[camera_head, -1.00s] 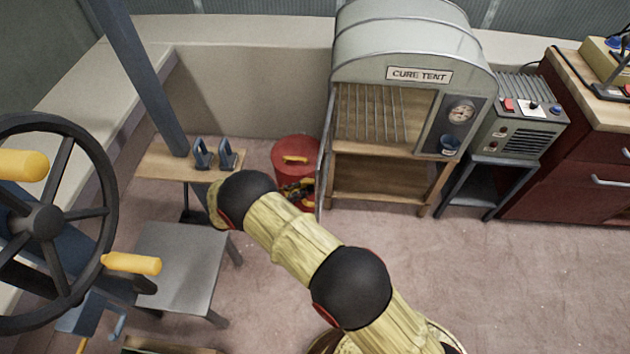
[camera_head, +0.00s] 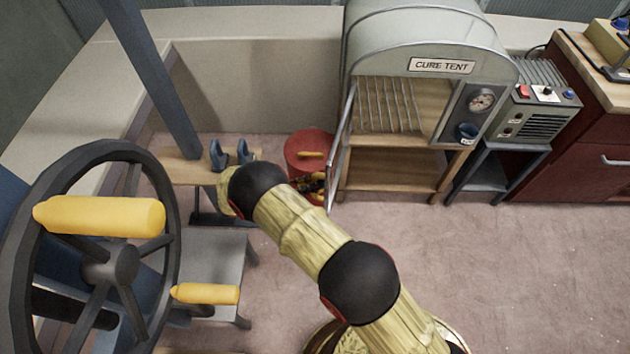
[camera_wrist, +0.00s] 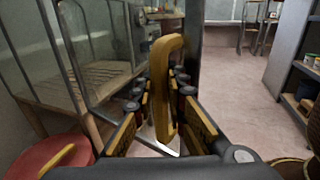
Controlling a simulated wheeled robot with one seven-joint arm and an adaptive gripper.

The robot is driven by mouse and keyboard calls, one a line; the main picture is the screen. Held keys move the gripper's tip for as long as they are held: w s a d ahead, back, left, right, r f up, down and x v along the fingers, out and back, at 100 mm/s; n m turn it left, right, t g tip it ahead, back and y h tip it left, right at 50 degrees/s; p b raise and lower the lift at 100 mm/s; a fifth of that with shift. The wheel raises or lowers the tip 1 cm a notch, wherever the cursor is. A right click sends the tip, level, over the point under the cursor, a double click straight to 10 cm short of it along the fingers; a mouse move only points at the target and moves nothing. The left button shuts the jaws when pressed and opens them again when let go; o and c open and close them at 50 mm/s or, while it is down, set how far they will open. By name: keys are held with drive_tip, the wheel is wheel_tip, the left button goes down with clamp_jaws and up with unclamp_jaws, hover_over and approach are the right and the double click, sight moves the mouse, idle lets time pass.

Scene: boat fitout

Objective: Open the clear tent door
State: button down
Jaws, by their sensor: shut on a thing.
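The cure tent (camera_head: 430,70) is a grey-green arched cabinet with a sign, a dial and wooden shelves. Its clear door (camera_head: 340,150) stands swung out at the left side of the opening, seen nearly edge-on. In the wrist view the clear door (camera_wrist: 95,50) is a see-through panel in a dark frame, with a yellow handle (camera_wrist: 166,80) beside its free edge. My gripper (camera_wrist: 162,110) is shut on that handle, one finger on each side. In the head view my gripper (camera_head: 318,186) is small and partly hidden by the door and my arm.
A red bucket (camera_head: 305,145) stands just left of the door, close to my gripper. A control box (camera_head: 535,110) stands right of the tent. The floor in front is clear.

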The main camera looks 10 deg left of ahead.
drive_tip(key=c, duration=1.8)
unclamp_jaws()
drive_tip(key=v, duration=1.2)
